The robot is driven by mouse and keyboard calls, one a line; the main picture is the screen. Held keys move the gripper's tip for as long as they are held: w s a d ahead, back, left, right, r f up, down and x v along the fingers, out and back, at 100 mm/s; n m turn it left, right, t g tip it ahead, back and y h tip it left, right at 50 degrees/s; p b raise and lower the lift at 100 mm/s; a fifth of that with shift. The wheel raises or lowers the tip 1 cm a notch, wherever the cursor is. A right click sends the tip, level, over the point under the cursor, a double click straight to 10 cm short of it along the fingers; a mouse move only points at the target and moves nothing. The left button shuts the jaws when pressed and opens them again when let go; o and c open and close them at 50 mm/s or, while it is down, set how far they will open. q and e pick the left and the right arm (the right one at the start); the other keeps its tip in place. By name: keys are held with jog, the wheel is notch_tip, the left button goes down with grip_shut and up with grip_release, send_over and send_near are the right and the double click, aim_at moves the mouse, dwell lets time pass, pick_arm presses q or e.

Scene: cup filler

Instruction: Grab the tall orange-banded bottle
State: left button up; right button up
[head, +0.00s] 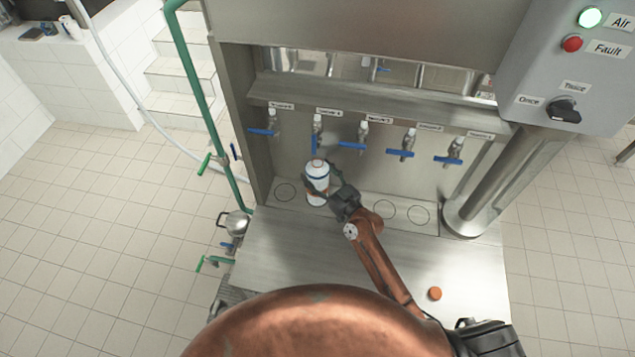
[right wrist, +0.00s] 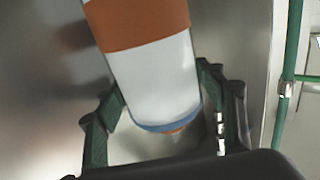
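The white bottle (head: 317,172) stands upright on the steel shelf below the second nozzle from the left. Its wide orange band (right wrist: 140,22) and a blue ring at one end show in the right wrist view. My right gripper (head: 321,185) is at the bottle, with one finger on each side of it. In the right wrist view the fingers (right wrist: 160,105) lie close along the bottle's sides. Whether they press on it is not clear. My left gripper is not in view.
Several nozzles with blue handles (head: 352,145) hang above the shelf (head: 345,207). A control box (head: 560,60) is at the upper right.

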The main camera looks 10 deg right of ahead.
jog(key=c, duration=1.6)
jog(key=shift+w+r, duration=0.1)
jog(key=shift+r, duration=0.15)
jog(key=shift+r, duration=0.1)
